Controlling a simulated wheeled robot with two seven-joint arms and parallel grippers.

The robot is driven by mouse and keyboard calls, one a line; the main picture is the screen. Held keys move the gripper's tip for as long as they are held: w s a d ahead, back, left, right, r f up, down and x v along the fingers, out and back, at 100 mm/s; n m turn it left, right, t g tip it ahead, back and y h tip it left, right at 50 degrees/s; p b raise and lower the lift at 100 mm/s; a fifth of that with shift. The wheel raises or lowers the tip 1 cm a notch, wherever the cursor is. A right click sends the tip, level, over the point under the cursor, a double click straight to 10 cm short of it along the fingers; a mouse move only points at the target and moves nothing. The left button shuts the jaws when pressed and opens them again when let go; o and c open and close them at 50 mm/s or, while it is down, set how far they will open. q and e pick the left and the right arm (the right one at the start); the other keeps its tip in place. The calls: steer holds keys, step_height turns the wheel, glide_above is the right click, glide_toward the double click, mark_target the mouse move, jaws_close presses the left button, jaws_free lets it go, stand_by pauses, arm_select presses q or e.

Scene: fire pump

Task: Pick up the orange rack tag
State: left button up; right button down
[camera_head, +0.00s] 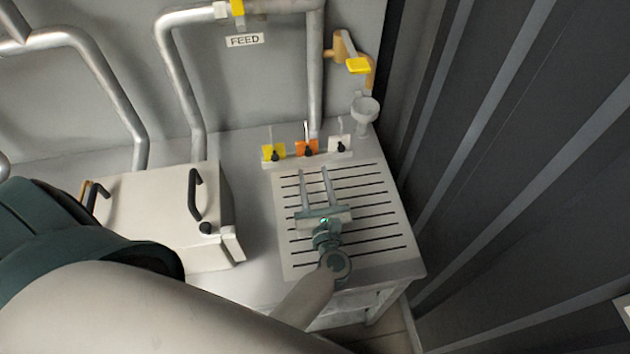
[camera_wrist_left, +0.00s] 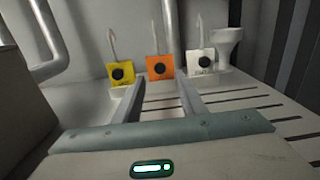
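The orange rack tag (camera_head: 307,147) stands upright in the middle of a small rack (camera_head: 300,161) at the back of the slotted board, with a black knob on its face. It also shows in the left wrist view (camera_wrist_left: 160,67), straight ahead of the fingers. My left gripper (camera_head: 315,172) is open and empty over the slotted board, its fingers pointing at the orange tag and short of it. In the left wrist view the fingers (camera_wrist_left: 162,88) lie apart, below the tag and to either side. My right gripper is not in view.
A yellow tag (camera_head: 273,152) stands left of the orange one and a white tag (camera_head: 340,145) right. A grey funnel cup (camera_head: 365,108) is behind the white tag. A beige box with black handles (camera_head: 165,215) stands left. A dark ribbed wall (camera_head: 500,150) bounds the right.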

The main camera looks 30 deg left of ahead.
mark_target(309, 154)
arm_select(q)
steer(key=p+x, duration=0.1)
steer(key=x, duration=0.3)
steer(key=shift+w+r, duration=0.1)
steer(key=shift+b+x, duration=0.35)
steer(key=shift+x, duration=1.25)
steer(key=shift+c, duration=0.4)
steer(key=c, duration=0.8)
steer(key=shift+r+p, duration=1.6)
steer(key=shift+r, duration=0.55)
